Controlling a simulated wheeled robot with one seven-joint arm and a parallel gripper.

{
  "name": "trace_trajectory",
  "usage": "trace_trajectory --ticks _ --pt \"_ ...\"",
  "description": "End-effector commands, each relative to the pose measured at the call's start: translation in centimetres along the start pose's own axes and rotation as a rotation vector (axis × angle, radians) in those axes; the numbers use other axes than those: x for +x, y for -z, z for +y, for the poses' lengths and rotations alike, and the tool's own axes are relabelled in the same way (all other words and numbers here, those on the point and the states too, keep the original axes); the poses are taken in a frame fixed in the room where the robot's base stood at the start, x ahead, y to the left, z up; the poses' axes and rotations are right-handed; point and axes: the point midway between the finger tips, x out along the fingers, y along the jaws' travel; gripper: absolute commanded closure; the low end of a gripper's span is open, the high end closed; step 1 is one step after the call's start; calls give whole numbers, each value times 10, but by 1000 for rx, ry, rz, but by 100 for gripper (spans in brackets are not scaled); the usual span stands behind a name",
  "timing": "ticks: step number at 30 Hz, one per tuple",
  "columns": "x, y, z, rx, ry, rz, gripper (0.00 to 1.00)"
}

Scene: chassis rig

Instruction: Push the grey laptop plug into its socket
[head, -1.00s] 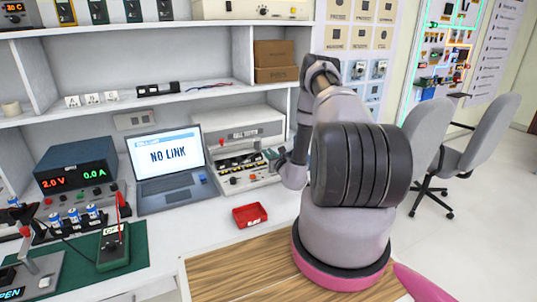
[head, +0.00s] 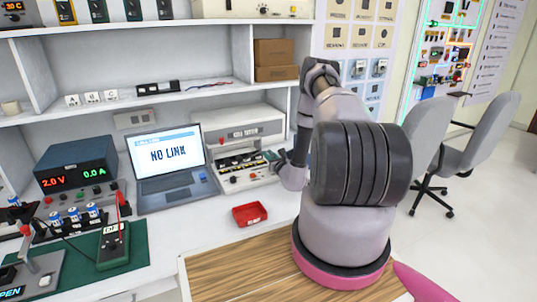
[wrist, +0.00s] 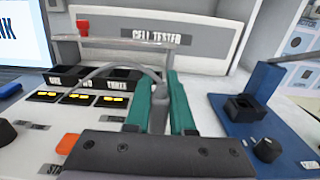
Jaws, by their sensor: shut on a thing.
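My gripper (wrist: 161,108) has its teal fingers close together around the grey laptop plug (wrist: 158,112), in the wrist view. A grey cable (wrist: 128,68) curves from the plug to the left. In the head view my gripper (head: 273,157) is small beside the cell tester, and the plug cannot be made out. The laptop (head: 169,165) stands open with NO LINK on its screen; its edge also shows in the wrist view (wrist: 18,42). I cannot make out which opening is the plug's socket, and the plug's tip is hidden.
The cell tester (wrist: 155,52) stands behind the gripper, with several dark bays to the left. A blue fixture (wrist: 228,112) with a black block and raised lever is close on the right.

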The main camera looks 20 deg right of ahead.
Motion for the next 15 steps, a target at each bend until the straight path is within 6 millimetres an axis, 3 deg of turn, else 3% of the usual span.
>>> trace_trajectory --ticks 15 --pt "0 13 0 0 0 0 100"
